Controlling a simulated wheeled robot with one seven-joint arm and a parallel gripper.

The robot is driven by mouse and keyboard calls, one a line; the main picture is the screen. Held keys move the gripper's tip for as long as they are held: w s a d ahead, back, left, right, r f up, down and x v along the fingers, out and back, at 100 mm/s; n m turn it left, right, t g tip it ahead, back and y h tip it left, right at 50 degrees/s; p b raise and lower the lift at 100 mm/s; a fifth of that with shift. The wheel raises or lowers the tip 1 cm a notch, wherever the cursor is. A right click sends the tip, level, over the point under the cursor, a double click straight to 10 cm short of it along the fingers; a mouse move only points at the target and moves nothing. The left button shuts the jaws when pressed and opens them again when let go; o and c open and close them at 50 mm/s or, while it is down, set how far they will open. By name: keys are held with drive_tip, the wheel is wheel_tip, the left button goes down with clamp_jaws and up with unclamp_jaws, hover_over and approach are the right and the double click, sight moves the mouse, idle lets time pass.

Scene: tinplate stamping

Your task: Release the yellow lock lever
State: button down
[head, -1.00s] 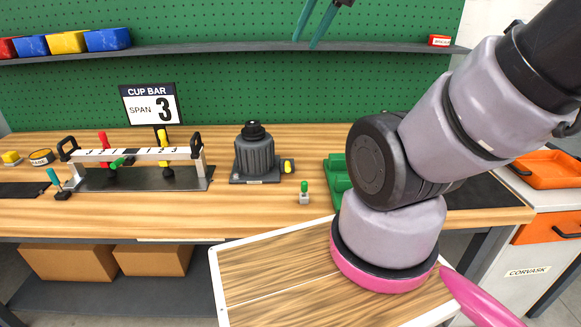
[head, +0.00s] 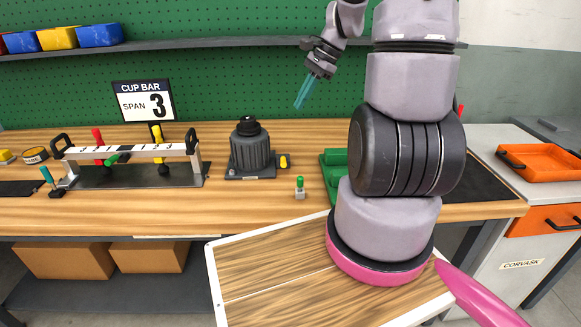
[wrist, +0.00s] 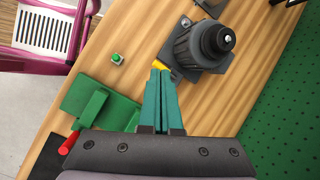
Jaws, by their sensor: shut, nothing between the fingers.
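On the bench, the fixture with a white CUP BAR (head: 130,151) carries a yellow lever (head: 157,134), a red lever (head: 98,136) and a green lever (head: 113,159). The yellow one stands upright behind the bar, its lower part partly hidden by it. A small yellow part (head: 283,161) also sticks out at the right of the grey motor-like unit (head: 252,152). My gripper (head: 299,105) has teal fingers, shut and empty, raised in the air right of the fixture. In the wrist view the fingertips (wrist: 160,71) overlap the yellow part (wrist: 162,66); the bar fixture is mostly out of that view.
A small green button (head: 300,182) and a green block (head: 335,175) are on the bench to the right. A sign reading SPAN 3 (head: 143,103) stands behind the fixture. A shelf (head: 215,47) with coloured bins runs above. An orange tray (head: 540,163) is at far right.

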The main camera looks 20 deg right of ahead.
sight(283, 160)
drive_tip(key=d+f+m+y, duration=0.1)
drive_tip(key=d+f+m, duration=0.1)
drive_tip(key=f, duration=0.5)
drive_tip(key=w+d+f+m+y, duration=0.1)
drive_tip(key=f+m, duration=0.3)
drive_tip(key=f, duration=0.4)
drive_tip(key=shift+w+d+m+g+y, duration=0.3)
drive_tip(key=shift+d+m+y, duration=0.1)
drive_tip(key=shift+d+y, duration=0.15)
drive_tip(key=shift+s+f, duration=0.1)
drive_tip(key=shift+f, duration=0.05)
drive_tip(key=x, duration=0.9)
drive_tip(key=shift+a+f, duration=0.25)
drive_tip(key=shift+f, duration=0.05)
drive_tip(key=shift+r, duration=0.15)
